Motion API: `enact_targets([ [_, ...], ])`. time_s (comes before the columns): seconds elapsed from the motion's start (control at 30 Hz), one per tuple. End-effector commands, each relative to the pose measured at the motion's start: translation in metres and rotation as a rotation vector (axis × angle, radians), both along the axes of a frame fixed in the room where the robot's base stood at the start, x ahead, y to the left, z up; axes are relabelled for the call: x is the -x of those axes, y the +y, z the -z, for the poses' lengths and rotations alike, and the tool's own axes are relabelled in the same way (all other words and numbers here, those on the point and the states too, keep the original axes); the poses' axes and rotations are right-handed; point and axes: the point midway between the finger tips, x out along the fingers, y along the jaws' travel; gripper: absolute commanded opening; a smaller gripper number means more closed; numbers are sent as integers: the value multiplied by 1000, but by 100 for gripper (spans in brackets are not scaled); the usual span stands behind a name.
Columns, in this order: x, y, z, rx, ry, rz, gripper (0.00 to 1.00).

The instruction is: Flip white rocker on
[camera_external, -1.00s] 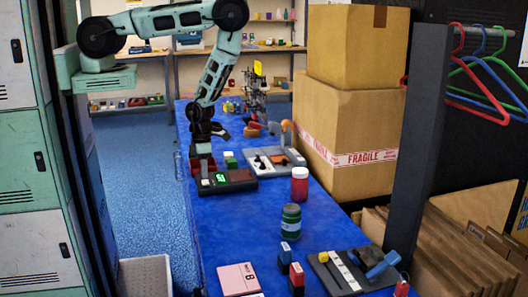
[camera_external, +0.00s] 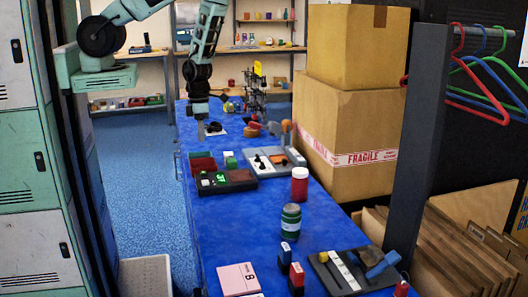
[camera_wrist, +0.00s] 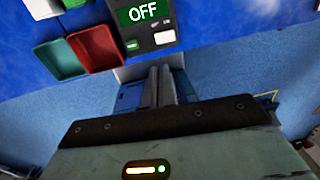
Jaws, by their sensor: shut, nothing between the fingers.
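The dark control panel (camera_external: 240,187) lies on the blue table, and its green display (camera_wrist: 143,12) reads OFF in the wrist view. The white rocker (camera_wrist: 164,37) sits on the panel below the display. It shows as a small white spot in the external view (camera_external: 205,182). Its exact tilt is too small to tell. My gripper (camera_external: 201,140) is shut and empty, pointing down, above the table and behind the panel. In the wrist view my closed fingertips (camera_wrist: 160,70) are just below the panel's edge, apart from the rocker.
A red tray (camera_wrist: 95,48) and a green tray (camera_wrist: 60,60) stand beside the panel. A grey board (camera_external: 262,165) with switches lies to its right. A red jar (camera_external: 299,184) and a green jar (camera_external: 291,221) stand nearer. Large cartons (camera_external: 345,130) border the table's right.

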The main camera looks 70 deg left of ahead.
Motion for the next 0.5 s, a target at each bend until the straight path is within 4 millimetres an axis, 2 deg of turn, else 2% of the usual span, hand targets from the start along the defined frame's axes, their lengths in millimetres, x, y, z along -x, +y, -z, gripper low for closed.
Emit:
enact_targets([
  [0.5,1,-5,1,11,-4,6,0],
])
